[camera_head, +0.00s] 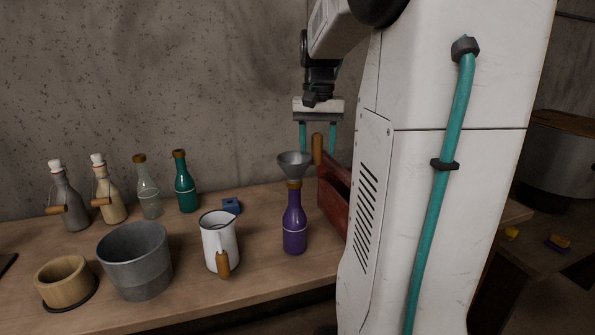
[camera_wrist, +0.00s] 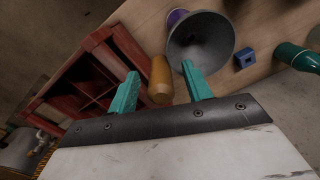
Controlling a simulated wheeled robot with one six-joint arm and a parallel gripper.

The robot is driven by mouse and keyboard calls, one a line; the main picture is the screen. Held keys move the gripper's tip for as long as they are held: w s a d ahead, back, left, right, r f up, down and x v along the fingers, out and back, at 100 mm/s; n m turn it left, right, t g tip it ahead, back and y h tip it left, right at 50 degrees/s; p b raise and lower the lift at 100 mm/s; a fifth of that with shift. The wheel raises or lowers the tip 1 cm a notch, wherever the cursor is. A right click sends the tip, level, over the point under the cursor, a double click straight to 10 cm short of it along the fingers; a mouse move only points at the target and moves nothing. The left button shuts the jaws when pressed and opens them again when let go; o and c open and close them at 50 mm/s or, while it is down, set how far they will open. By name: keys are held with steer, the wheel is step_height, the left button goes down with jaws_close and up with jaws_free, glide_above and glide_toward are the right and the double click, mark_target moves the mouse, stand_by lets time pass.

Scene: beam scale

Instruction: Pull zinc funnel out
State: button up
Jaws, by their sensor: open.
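The grey zinc funnel (camera_head: 295,165) sits upright in the neck of a purple bottle (camera_head: 294,222). Its upright wooden handle (camera_head: 318,149) is on the right side of the cone. In the wrist view the funnel's wide cone (camera_wrist: 203,42) opens toward the camera, with a bit of the purple bottle (camera_wrist: 176,17) behind it. My gripper (camera_head: 318,152) is open above the handle, pointing down. In the wrist view the handle (camera_wrist: 160,80) shows between the two teal fingertips, with gaps on both sides. I cannot tell whether the fingertips reach down past its top.
A red wooden crate (camera_head: 336,196) stands right of the bottle, partly hidden by my body. A white jug (camera_head: 217,243), a grey bucket (camera_head: 136,262), a wooden cup (camera_head: 64,286), a blue block (camera_head: 231,205) and several other bottles stand to the left. The wall is behind.

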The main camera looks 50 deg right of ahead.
jaws_close()
steer(key=shift+r, duration=0.1)
